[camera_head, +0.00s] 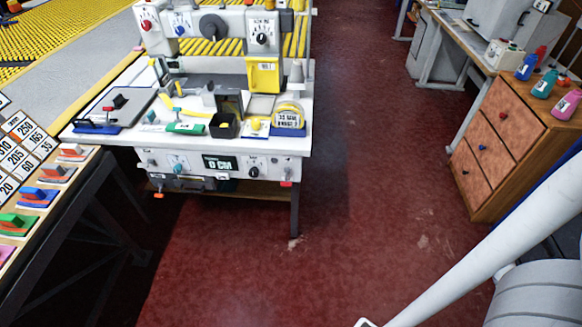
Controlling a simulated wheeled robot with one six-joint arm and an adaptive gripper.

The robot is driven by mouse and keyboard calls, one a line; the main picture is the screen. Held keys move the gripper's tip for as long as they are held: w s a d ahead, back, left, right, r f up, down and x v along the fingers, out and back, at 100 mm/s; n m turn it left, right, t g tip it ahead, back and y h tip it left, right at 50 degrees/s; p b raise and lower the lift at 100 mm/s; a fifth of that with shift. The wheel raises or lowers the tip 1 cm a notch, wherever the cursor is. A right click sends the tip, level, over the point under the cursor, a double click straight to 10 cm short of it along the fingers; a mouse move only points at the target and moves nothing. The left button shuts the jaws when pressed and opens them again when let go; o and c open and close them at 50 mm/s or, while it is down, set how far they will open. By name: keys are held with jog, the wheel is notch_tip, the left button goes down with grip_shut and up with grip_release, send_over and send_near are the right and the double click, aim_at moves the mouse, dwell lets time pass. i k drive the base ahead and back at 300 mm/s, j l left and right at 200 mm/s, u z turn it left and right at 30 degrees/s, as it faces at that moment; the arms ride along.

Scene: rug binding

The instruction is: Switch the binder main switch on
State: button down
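The binder (222,152) is a white bench machine at the upper middle, with controls on its front panel and on a raised head. The front panel has a dark display reading about "0 CM" (223,163), a teal knob (180,169), a black knob (254,172) and a small red control (286,184) at its right end. The head carries a red knob (147,25), a blue knob (181,30), a large grey knob (213,27) and a black dial (262,38). I cannot tell which is the main switch, or its state.
Red floor (370,150) lies clear in front of and right of the binder. A wooden drawer cabinet (495,150) with bottles stands at the right. A table (75,175) with numbered cards and coloured blocks is at the left. My white arm link crosses the lower right.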

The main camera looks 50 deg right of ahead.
aim_at(286, 170)
jog(key=i+l, duration=0.1)
jog(key=l, duration=0.35)
jog(key=i+l, duration=0.1)
jog(key=l, duration=0.4)
jog(key=i+l, duration=0.1)
jog(key=l, duration=0.8)
jog(key=i+u, duration=0.05)
jog(key=i, duration=0.05)
